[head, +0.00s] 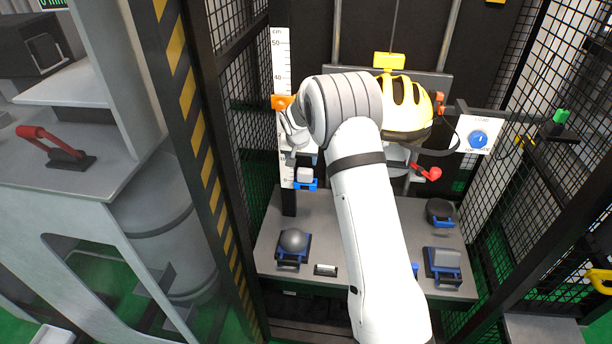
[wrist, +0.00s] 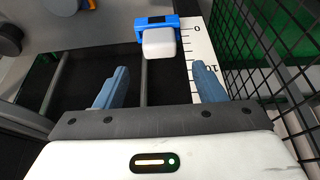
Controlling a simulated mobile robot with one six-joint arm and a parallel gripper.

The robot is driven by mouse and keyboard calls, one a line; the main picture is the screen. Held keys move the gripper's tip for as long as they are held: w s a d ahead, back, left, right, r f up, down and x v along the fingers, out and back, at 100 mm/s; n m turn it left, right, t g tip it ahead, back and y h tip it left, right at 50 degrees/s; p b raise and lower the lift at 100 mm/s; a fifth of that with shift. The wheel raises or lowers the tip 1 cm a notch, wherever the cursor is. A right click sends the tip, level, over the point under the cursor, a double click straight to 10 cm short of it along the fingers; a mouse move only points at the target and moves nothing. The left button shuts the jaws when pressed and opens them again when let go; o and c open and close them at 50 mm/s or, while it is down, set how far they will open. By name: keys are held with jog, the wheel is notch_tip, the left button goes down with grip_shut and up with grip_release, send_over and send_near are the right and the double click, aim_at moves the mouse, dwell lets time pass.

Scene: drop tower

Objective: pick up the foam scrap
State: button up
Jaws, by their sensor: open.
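A small pale block (head: 305,174) with a blue piece around its edge is by the foot of the white ruler, left of my arm. It also shows in the wrist view (wrist: 160,44), beside the ruler's 0 mark. It may be the foam scrap, but I cannot tell for certain. My gripper (wrist: 157,82) is open and empty, its two blue-grey fingers apart, with the block beyond their tips. In the head view my arm partly hides the gripper, which is above the block.
The ruler (head: 280,60) stands at the tower's back left. A yellow helmet (head: 408,105) hangs right of my arm. The grey bench (head: 345,285) carries a dome in a blue holder (head: 293,241) and a block in another (head: 443,262). Mesh walls (head: 560,200) close in the sides.

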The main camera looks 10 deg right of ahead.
aim_at(304, 174)
jog(key=p+x, duration=0.2)
jog(key=x, duration=0.8)
jog(key=shift+d+f, duration=0.15)
jog(key=shift+f, duration=0.2)
jog(key=shift+c, duration=0.3)
jog(key=c, duration=0.7)
jog(key=shift+o, duration=0.2)
jog(key=shift+r, duration=0.1)
